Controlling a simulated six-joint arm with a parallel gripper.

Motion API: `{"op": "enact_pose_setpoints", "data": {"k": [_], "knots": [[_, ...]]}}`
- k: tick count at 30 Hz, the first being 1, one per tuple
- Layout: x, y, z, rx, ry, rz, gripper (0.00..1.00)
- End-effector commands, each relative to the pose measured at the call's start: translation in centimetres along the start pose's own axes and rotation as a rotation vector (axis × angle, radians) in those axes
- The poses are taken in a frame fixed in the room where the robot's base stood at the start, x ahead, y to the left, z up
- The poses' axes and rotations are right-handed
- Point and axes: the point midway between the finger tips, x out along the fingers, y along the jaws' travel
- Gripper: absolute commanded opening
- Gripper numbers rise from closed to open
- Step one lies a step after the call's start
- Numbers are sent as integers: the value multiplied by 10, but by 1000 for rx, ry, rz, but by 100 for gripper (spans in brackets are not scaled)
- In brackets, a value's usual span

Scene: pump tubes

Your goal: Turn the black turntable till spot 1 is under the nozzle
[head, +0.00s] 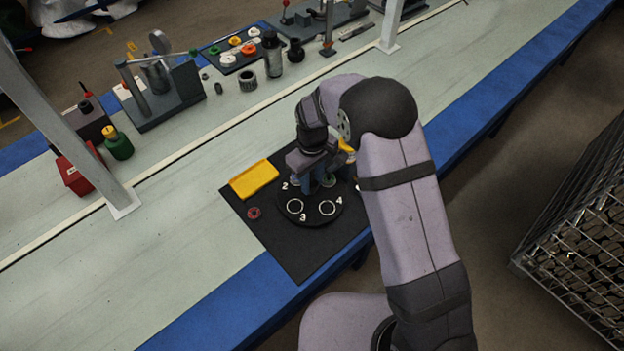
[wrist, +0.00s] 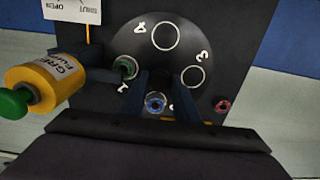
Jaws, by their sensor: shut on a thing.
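The round black turntable (head: 308,212) lies on a black mat, with numbered white rings. Spot 3 (head: 295,206) and spot 4 (head: 327,208) are empty. In the wrist view, a green-rimmed tube (wrist: 125,68) stands at the left spot, apparently spot 1, and a blue-rimmed tube (wrist: 155,102) at the near spot. A dark nozzle arm (wrist: 98,75) reaches from a yellow cylinder (wrist: 45,82) to the green-rimmed tube; exact alignment is unclear. My gripper (wrist: 160,78) points down at the turntable's middle, its blue fingers closed about what appears to be a dark central knob.
A yellow tray (head: 254,179) and a small red ring (head: 254,213) lie left of the turntable on the mat (head: 290,258). A white OPEN/SHUT sign (wrist: 75,10) stands beside the yellow cylinder.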

Motion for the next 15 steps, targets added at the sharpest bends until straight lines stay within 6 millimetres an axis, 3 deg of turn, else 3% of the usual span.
{"op": "enact_pose_setpoints", "data": {"k": [14, 15], "knots": [[-1, 0, -2, 10, 5, 2, 0], [-1, 0, -2, 10, 5, 2, 30]]}}
